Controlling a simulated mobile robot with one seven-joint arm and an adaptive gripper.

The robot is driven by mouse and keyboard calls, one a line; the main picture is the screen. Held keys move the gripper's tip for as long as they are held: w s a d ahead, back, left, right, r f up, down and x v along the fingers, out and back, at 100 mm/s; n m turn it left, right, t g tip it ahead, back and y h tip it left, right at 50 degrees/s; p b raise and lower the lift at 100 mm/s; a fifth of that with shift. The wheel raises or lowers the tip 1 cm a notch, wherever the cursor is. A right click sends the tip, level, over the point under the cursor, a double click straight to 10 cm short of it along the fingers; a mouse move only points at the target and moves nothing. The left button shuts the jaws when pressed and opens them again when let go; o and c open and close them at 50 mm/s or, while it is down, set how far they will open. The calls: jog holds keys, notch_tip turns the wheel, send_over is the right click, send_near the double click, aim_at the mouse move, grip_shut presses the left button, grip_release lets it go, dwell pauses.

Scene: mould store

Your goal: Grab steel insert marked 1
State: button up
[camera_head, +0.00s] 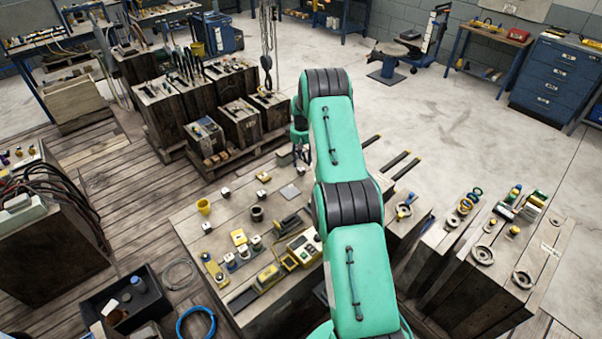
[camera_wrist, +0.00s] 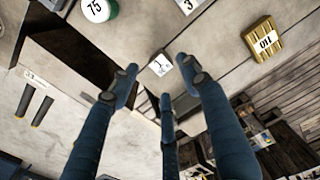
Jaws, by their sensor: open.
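A small grey steel insert with a white label marked 1 (camera_wrist: 160,65) shows in the wrist view. It stands on the pale bench top, close to the bench's edge. My gripper (camera_wrist: 160,82) has its three blue fingers spread open around the insert's place in the picture, with nothing held. The insert appears just beyond the fingertips; I cannot tell whether any finger touches it. In the head view my gripper (camera_head: 300,150) is at the far edge of the central bench, partly behind my green arm, and I cannot make out the insert there.
A brass block (camera_wrist: 264,40) with a label lies right of the insert. A green-and-white round piece marked 75 (camera_wrist: 98,9) is at upper left. A label marked 3 (camera_wrist: 190,4) is at the top edge. The central wooden bench (camera_head: 190,222) carries several small parts.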

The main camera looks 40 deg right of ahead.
aim_at(302, 169)
jog(key=shift+f, duration=0.3)
jog(key=shift+f, duration=2.5)
grip_shut()
grip_release()
notch_tip(302, 169, up, 14)
jog(key=shift+p, duration=0.35)
jog(key=shift+f, duration=0.1)
